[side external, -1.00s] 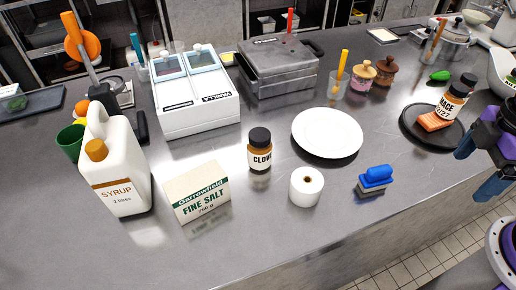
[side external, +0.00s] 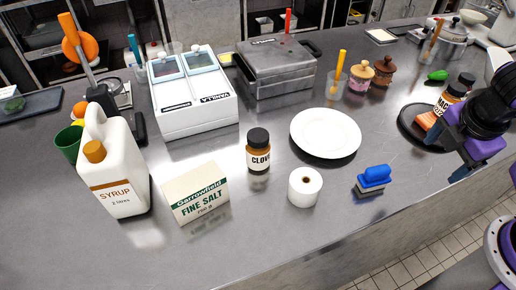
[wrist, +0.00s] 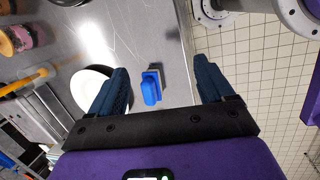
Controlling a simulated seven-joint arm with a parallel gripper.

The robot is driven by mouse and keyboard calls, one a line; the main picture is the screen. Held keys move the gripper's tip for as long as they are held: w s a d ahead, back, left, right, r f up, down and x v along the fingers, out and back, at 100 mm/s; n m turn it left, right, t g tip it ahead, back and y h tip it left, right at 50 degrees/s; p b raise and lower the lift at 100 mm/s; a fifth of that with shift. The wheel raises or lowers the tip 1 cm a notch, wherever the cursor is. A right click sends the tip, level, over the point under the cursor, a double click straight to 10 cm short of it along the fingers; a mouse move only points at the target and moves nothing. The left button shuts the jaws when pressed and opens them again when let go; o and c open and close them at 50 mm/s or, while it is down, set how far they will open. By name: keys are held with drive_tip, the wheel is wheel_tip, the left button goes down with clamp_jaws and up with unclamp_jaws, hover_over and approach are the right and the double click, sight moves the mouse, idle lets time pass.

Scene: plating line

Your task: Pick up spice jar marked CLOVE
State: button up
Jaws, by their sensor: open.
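The spice jar marked CLOVE (side external: 258,151) stands upright on the steel counter, with a black lid and a brown body. It is between the salt box and the white plate, and I cannot make it out in the wrist view. My gripper (side external: 456,160) is at the right of the side view, over the counter's front edge, well away from the jar. In the wrist view my gripper (wrist: 162,88) has its two blue fingers wide apart with nothing between them.
A white paper roll (side external: 305,187) stands just right of the jar. A white plate (side external: 325,134), a blue brush (side external: 374,179), a FINE SALT box (side external: 196,193) and a SYRUP jug (side external: 120,180) surround it.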

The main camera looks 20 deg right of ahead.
sight(254, 135)
drive_tip(key=w+a+n+t, duration=0.1)
drive_tip(key=w+a+n, duration=0.1)
drive_tip(key=w+a+n+t+h, duration=0.1)
drive_tip(key=w+a+n+t, duration=0.2)
drive_tip(key=w+a+n, duration=0.1)
drive_tip(key=w, duration=0.1)
drive_tip(key=shift+a+f+n+h, duration=0.1)
drive_tip(key=shift+f+n+h, duration=0.15)
drive_tip(key=shift+n+h, duration=0.15)
drive_tip(key=w+a+n+t+y, duration=0.1)
drive_tip(key=a+n+t, duration=0.1)
drive_tip(key=a+n, duration=0.1)
drive_tip(key=w+a+n+t, duration=0.1)
drive_tip(key=a+n+t, duration=0.1)
drive_tip(key=a, duration=0.4)
drive_tip(key=w+a+n+t+y, duration=0.1)
drive_tip(key=a+n+t, duration=0.1)
drive_tip(key=a+n, duration=0.2)
drive_tip(key=shift+w+a+y, duration=0.2)
drive_tip(key=shift+a+y, duration=0.05)
drive_tip(key=shift+y, duration=0.05)
drive_tip(key=s+a+n+t+y, duration=0.1)
drive_tip(key=a+n+y, duration=0.2)
drive_tip(key=a+n, duration=0.35)
drive_tip(key=shift+m, duration=0.75)
drive_tip(key=x, duration=1.1)
drive_tip(key=a+x, duration=0.1)
drive_tip(key=x, duration=0.5)
drive_tip(key=shift+a, duration=0.1)
drive_tip(key=c, duration=1.2)
